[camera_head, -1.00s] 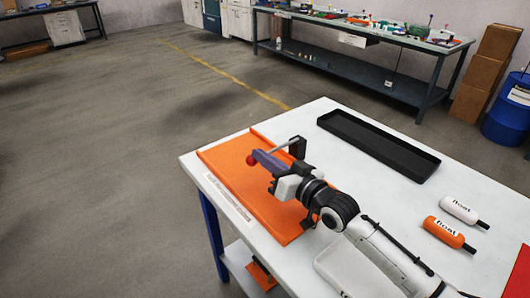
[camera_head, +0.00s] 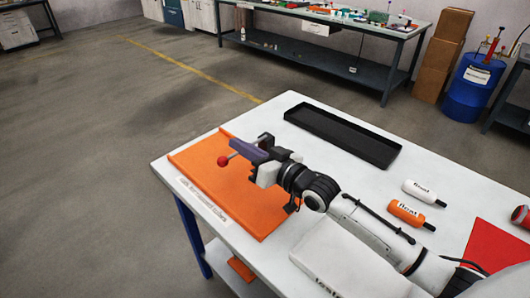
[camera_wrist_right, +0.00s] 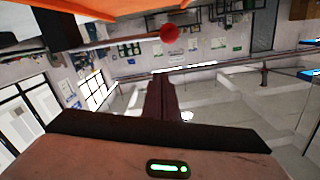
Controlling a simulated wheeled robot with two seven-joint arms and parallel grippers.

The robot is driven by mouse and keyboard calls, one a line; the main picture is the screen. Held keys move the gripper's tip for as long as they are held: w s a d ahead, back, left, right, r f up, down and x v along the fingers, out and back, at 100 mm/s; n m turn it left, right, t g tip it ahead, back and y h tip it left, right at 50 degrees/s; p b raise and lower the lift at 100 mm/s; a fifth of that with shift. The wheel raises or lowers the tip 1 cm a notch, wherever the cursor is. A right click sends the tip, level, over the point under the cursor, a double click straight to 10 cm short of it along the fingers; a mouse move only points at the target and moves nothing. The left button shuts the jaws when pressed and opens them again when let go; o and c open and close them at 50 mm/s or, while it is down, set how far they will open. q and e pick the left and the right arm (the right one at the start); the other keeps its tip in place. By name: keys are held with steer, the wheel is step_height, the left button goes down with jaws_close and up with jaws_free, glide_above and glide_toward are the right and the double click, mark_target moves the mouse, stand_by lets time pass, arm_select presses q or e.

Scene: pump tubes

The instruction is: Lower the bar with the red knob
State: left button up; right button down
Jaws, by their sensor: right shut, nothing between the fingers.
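The red knob (camera_head: 223,161) sits at the left end of a thin grey bar (camera_head: 258,143), above an orange tray (camera_head: 225,200) on the white table. The bar runs back to a dark bracket (camera_head: 267,139), and my gripper hides part of it. My right gripper (camera_head: 235,147), with dark purple fingers, is shut and empty beside the bar. Its tips appear just above and right of the knob in the head view. In the right wrist view the knob (camera_wrist_right: 170,33) shows beyond the shut fingers (camera_wrist_right: 162,97), apart from them in the picture. My left gripper is not in view.
A long black tray (camera_head: 345,137) lies at the table's back. The table between the black tray and the floats is clear.

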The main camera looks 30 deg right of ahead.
steer(key=v, duration=0.9)
steer(key=shift+s, duration=0.2)
